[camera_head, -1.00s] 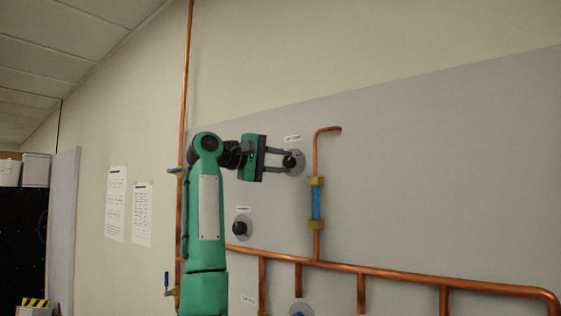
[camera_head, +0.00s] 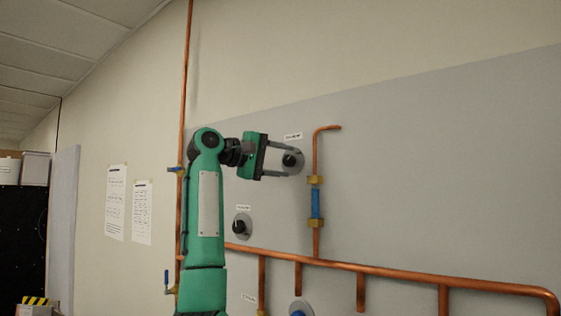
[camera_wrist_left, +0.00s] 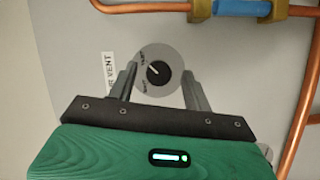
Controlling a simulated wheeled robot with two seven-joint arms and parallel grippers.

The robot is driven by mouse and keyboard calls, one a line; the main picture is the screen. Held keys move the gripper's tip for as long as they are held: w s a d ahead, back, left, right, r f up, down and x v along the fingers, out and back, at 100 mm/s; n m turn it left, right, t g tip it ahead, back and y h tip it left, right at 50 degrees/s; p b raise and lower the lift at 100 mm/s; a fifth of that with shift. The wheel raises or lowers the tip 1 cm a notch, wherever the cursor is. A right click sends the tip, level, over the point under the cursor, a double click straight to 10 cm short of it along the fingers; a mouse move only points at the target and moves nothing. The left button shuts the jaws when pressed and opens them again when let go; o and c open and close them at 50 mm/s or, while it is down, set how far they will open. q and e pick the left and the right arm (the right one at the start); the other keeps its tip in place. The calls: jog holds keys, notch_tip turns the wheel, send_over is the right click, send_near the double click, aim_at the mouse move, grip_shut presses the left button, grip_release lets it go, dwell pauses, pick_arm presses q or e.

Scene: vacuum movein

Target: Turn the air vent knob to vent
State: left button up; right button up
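The air vent knob (camera_head: 289,160) is a small black dial on a round grey plate, on the grey wall panel under a small white label. In the left wrist view the knob (camera_wrist_left: 158,73) has a white mark pointing to the upper left, and small print is on its plate; the print is too small to read surely. A label (camera_wrist_left: 109,75) beside it reads partly "VENT". My left gripper (camera_head: 293,161) is open, its two fingers spread either side of the knob with gaps between. It also shows in the left wrist view (camera_wrist_left: 161,72). My right gripper is not in view.
A copper pipe (camera_head: 315,150) with a blue section rises just right of the knob. A long copper pipe (camera_head: 400,273) runs below. Another black knob (camera_head: 242,227) is at the lower left, near my arm. The panel (camera_head: 450,180) at right is bare.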

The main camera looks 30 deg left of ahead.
pick_arm(q)
jog(key=shift+s+a, duration=0.1)
jog(key=shift+s+a+b, duration=0.15)
jog(key=shift+s+b, duration=0.15)
jog(key=shift+b, duration=0.05)
jog(key=b+v, duration=0.5)
jog(key=v, duration=0.8)
jog(key=shift+b, duration=0.4)
